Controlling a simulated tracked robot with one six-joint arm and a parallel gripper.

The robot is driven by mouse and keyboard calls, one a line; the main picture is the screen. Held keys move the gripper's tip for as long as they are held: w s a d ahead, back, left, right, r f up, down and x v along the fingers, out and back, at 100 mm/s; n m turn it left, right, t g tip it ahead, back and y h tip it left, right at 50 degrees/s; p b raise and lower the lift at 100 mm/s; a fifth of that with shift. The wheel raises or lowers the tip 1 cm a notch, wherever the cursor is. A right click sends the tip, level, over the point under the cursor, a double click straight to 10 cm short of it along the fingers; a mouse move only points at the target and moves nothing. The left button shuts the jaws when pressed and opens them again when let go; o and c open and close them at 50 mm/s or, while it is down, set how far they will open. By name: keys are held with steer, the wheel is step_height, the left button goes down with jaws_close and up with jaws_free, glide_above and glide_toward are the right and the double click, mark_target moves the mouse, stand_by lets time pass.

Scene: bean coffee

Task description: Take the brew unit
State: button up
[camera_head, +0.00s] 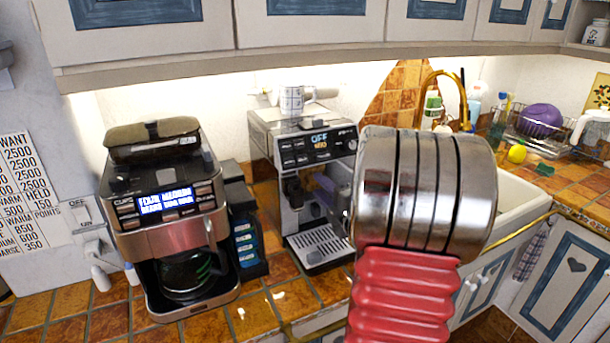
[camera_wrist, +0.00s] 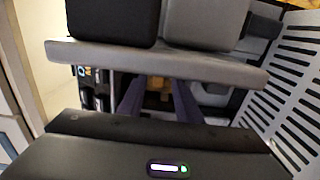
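The espresso machine (camera_head: 300,170) stands in the middle of the counter, with a lit display reading OFF. I cannot pick out the brew unit for certain in either view. My metal and red arm crosses in front of the machine's right side and hides part of it. Purple and grey parts show at the machine's front opening, partly behind my arm. In the wrist view, my gripper (camera_wrist: 157,98) faces the machine's front close up, the picture turned sideways. Two dark purple strips show beyond its dark housing, with a gap and something brownish between them. Whether it holds anything is unclear.
A drip coffee maker (camera_head: 165,215) with a glass carafe stands at left, a dark rack (camera_head: 243,225) between the machines. The drip tray (camera_head: 318,243) also shows in the wrist view (camera_wrist: 292,100). A patterned mug (camera_head: 291,99) is on top. Sink at right; cabinets (camera_head: 350,22) overhang.

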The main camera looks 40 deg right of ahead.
steer(key=shift+x, duration=1.35)
steer(key=shift+c, duration=0.4)
jaws_close()
